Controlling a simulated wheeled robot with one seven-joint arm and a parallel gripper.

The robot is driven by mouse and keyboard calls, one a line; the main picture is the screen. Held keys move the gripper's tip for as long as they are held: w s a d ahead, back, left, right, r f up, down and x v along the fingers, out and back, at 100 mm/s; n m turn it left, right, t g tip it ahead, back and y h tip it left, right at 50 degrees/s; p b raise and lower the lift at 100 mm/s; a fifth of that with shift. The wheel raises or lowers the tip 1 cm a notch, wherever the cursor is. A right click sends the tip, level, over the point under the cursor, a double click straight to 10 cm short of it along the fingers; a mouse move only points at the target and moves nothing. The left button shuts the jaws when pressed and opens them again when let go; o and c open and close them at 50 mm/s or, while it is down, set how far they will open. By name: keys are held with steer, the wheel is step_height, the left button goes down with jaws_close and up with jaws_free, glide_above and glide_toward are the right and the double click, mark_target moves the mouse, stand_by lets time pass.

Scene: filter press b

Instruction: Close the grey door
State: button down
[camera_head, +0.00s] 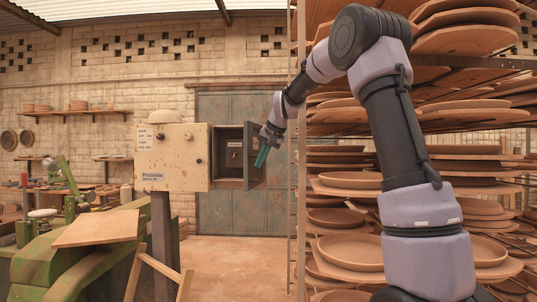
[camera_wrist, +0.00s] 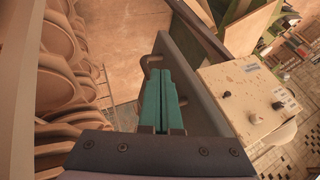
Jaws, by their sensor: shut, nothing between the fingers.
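The grey door (camera_head: 253,155) stands open at the right side of a dark compartment (camera_head: 228,152) in the beige control box (camera_head: 172,158). In the wrist view the door (camera_wrist: 202,92) is a grey panel running along the right of my fingers, with a bar handle (camera_wrist: 151,60) on its near face. My gripper (camera_head: 262,158) is at the door's outer side. Its teal fingers, also seen in the wrist view (camera_wrist: 162,74), are together and empty, close to the handle. I cannot tell whether they touch the door or handle.
Racks of round clay plates (camera_head: 350,180) stand close on the right of my arm. A green machine (camera_head: 75,260) with a board (camera_head: 98,229) is at the left. A large blue-grey door (camera_head: 222,220) is behind the box.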

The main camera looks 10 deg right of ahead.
steer(key=shift+w+a, duration=0.25)
steer(key=shift+a, duration=0.3)
steer(key=shift+w+a, duration=0.2)
steer(key=shift+a, duration=0.3)
